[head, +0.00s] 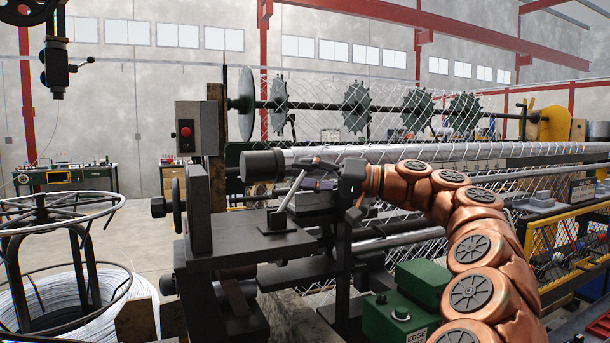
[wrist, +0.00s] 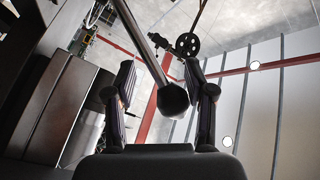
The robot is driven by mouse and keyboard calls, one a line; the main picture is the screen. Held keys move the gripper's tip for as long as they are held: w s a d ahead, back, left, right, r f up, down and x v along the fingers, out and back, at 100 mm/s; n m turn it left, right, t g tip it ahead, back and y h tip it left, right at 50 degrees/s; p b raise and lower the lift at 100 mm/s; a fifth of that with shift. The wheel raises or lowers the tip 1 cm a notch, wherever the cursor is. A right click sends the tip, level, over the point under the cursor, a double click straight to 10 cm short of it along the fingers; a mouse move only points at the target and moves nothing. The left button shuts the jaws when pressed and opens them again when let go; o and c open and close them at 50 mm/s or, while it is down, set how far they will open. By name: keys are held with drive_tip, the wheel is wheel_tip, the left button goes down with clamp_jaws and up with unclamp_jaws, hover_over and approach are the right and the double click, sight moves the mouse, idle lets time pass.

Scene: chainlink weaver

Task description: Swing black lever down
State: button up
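The black lever has a grey metal shaft (head: 292,190) that rises, leaning right, from a dark base on the machine's flat black plate. Its upper end is at my gripper (head: 318,166), where the knob is hard to make out in the head view. In the wrist view, the lever's round black knob (wrist: 172,100) sits between the two fingers of my gripper (wrist: 160,72), nearer the right finger. The fingers are apart, with visible gaps on both sides of the knob. The shaft runs away toward the upper left there.
A thick dark-ended roller (head: 264,165) lies just behind the lever. A grey box with a red button (head: 186,130) stands left of it. A green control box (head: 400,312) is below my arm. A wire spool stand (head: 62,215) is at the left.

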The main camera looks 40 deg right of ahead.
drive_tip(key=shift+d, duration=0.1)
drive_tip(key=v, duration=1.2)
drive_tip(key=shift+f, duration=0.1)
idle(0.5)
